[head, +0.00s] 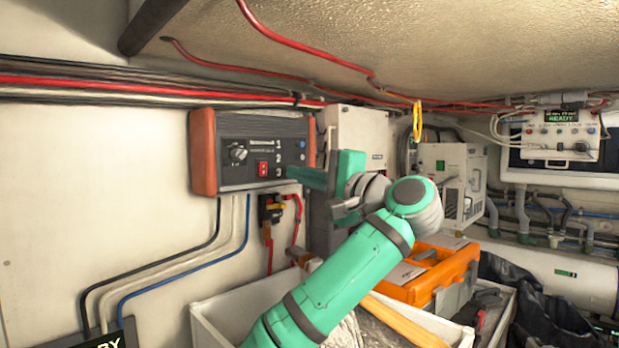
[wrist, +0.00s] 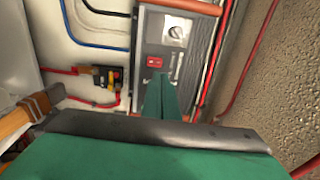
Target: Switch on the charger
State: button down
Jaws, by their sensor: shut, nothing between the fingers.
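The charger (head: 228,176) is a dark grey wall box with orange end caps. Its front has a grey dial (head: 238,153), a red switch (head: 263,169) and the numbers 1, 2 and 3. In the wrist view the charger (wrist: 150,42) is rotated, with the red switch (wrist: 156,62) and the dial (wrist: 176,31) both visible. My gripper (head: 289,173) is shut and empty, its teal tips just right of the red switch and in front of the panel. In the wrist view my gripper (wrist: 160,78) is close to the switch; whether it touches the panel is unclear.
A small red and yellow switch block (head: 271,208) with red cables is below the charger. A control box (head: 560,135) reading READY is at the right. Red cables run overhead.

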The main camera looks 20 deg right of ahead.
aim_at(263, 164)
jog(key=x, duration=0.7)
jog(key=shift+w+a, duration=0.15)
jog(key=shift+w+a+r, duration=0.15)
jog(key=shift+w+a, duration=0.1)
jog(key=shift+w, duration=0.45)
jog(key=shift+w+r, duration=0.1)
jog(key=shift+w, duration=0.05)
jog(key=shift+a, duration=0.1)
